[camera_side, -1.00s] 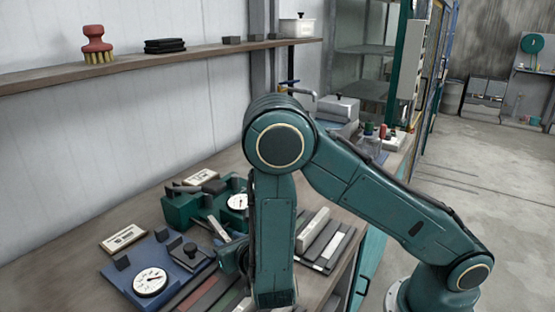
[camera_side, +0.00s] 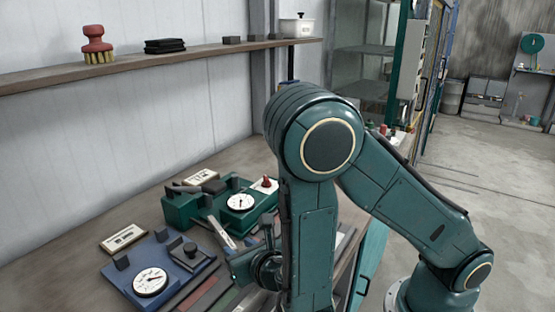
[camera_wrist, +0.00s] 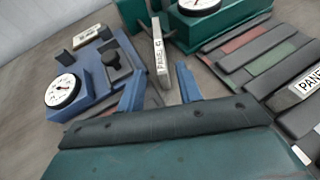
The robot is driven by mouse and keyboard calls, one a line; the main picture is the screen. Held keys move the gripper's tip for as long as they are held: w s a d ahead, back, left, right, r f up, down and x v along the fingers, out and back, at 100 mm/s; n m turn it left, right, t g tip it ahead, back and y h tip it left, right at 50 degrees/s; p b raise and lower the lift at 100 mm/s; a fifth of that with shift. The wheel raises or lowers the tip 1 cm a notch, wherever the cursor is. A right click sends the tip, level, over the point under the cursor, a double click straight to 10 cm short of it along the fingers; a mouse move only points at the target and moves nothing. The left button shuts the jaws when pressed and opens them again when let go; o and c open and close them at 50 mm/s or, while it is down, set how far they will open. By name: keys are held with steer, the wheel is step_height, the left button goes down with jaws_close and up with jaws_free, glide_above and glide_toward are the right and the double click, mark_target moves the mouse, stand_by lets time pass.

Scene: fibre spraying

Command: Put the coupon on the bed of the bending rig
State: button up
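A pale narrow strip, apparently the coupon (camera_side: 222,234), lies between the two dial rigs; it also shows in the wrist view (camera_wrist: 159,50) with a label on its near end. My gripper (camera_side: 240,262) is just to the right of its near end. In the wrist view the fingers (camera_wrist: 160,80) are apart, with a gap on each side of the strip's near end. The green rig (camera_side: 178,210) with a dial stands beside the strip's far end. The blue rig (camera_side: 125,280) with a dial and a dark knob is to the left. I cannot tell which is the bending rig.
A rack of dark bars (camera_wrist: 240,58) with red and green strips lies to the right in the wrist view. A white label plate (camera_side: 123,237) sits behind the blue rig. A wall shelf (camera_side: 180,58) holds a brush and small blocks. Bare bench lies at the left.

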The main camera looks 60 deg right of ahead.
stand_by(0.4)
steer(key=shift+d+r+m+h, duration=0.3)
steer(key=shift+d+m, duration=0.15)
steer(key=shift+m, duration=0.25)
steer(key=s+d+r+m+g, duration=0.3)
steer(key=d+m, duration=0.2)
steer(key=m, duration=0.4)
steer(key=s+d+r+m+g, duration=0.3)
steer(key=d+r+m+g, duration=0.1)
steer(key=m, duration=0.5)
steer(key=s+r+m+y, duration=0.5)
steer(key=s+r+m, duration=0.6)
steer(key=s+m, duration=0.1)
steer(key=shift+s+a+y, duration=0.3)
steer(key=shift+s+a, duration=0.05)
steer(key=shift+s, duration=0.5)
steer(key=shift+o, duration=0.5)
steer(key=shift+s+r, duration=0.15)
steer(key=shift+s, duration=0.15)
steer(key=shift+w, duration=0.15)
